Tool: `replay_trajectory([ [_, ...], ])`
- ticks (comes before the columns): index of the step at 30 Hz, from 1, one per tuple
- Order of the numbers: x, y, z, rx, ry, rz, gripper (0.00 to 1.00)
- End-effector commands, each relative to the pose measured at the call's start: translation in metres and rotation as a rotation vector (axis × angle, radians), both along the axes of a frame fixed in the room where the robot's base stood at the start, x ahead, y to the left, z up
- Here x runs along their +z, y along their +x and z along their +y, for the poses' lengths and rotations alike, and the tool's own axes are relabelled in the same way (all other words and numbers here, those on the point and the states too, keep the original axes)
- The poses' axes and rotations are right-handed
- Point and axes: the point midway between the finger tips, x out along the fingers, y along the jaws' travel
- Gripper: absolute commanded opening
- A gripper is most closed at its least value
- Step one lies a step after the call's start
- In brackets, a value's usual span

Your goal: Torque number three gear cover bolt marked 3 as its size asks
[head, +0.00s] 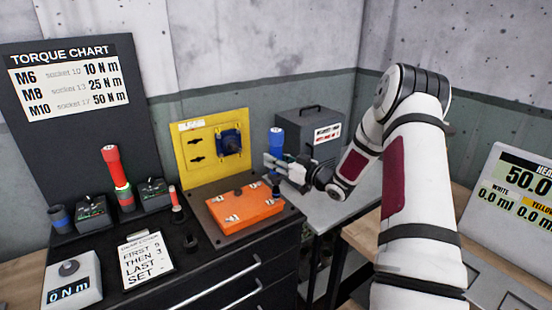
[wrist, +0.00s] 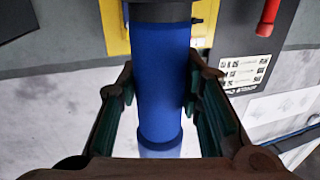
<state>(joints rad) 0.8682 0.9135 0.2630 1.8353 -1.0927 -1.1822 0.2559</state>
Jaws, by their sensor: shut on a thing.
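My gripper (head: 274,163) is shut on a blue cylindrical tool (head: 277,140) and holds it upright. In the wrist view the blue tool (wrist: 163,85) stands between the two fingers. Its dark lower end is near the right corner of the orange gear cover (head: 243,210); I cannot tell whether it touches anything. The cover lies on a dark plate and has several light bolt spots, but their numbers are too small to read. The torque chart (head: 70,80) lists M6 socket 10, 10 N m; M8 socket 13, 25 N m; M10 socket 17, 50 N m.
A red tool (head: 116,172) stands between dark units on the black cabinet. A display box (head: 72,280) reads 0 N m. A white order card (head: 146,260) lies in front. A yellow panel (head: 212,150) with a blue part stands behind the cover. A grey box (head: 305,130) stands behind my gripper.

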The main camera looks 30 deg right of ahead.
Motion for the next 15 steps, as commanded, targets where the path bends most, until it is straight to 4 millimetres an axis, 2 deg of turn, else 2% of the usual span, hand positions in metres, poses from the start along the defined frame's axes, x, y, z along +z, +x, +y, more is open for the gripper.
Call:
replay_trajectory([
  [15, -0.0021, 0.0007, 0.0, 0.001, 0.0, -0.005, 0.0],
])
